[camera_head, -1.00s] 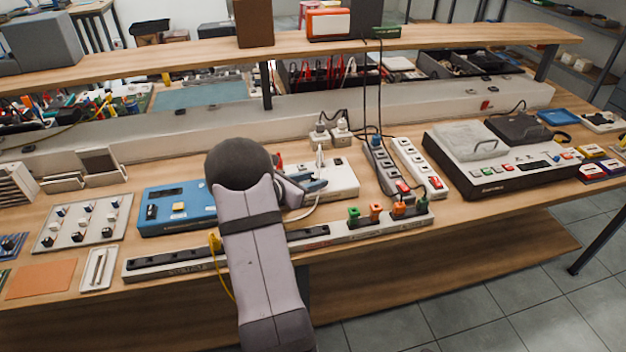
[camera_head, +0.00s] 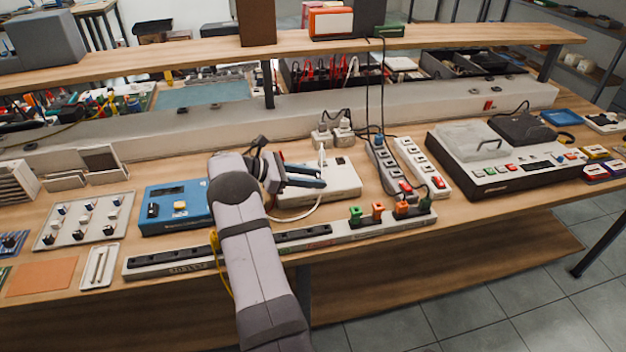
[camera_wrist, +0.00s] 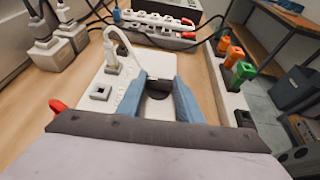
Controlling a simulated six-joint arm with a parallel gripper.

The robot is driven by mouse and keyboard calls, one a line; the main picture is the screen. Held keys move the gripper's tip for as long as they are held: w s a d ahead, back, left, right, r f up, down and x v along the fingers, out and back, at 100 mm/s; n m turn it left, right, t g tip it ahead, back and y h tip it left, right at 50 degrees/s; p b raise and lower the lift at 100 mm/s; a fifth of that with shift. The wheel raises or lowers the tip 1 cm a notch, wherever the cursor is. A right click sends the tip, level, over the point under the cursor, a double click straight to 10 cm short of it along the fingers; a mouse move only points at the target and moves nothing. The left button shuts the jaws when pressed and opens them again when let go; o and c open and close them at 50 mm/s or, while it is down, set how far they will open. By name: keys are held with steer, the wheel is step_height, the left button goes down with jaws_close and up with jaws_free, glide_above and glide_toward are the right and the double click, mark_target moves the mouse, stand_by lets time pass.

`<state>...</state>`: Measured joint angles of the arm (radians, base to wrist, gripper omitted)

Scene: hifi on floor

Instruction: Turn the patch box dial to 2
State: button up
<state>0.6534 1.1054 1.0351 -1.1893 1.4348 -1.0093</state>
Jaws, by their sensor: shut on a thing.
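The white patch box (camera_head: 345,178) lies on the workbench behind the long power strip, with a white plug and cable standing in its top. It also shows in the wrist view (camera_wrist: 128,88). My gripper (camera_head: 322,180) reaches over the box from the left with its blue fingers low on the top face. In the wrist view, my gripper (camera_wrist: 160,80) has a finger on either side of a dark dial (camera_wrist: 158,90) and is shut on it. The dial's pointer and markings cannot be read; the fingers hide part of it.
A blue box (camera_head: 175,207) with knobs stands to the left. A long strip (camera_head: 290,243) with colored plugs (camera_head: 378,211) runs along the front. Two power strips (camera_head: 385,165) and a large console (camera_head: 500,165) lie to the right. White adapters (camera_head: 330,135) and hanging cables are close behind the box.

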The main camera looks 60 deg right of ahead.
stand_by(0.7)
steer(key=o, duration=1.1)
steer(key=b+v, duration=0.1)
steer(key=v, duration=0.5)
steer(key=shift+w+b, duration=0.2)
steer(key=shift+b, duration=0.15)
steer(key=shift+w+a+r, duration=0.25)
steer(key=shift+a+r, duration=0.05)
steer(key=shift+a, duration=0.05)
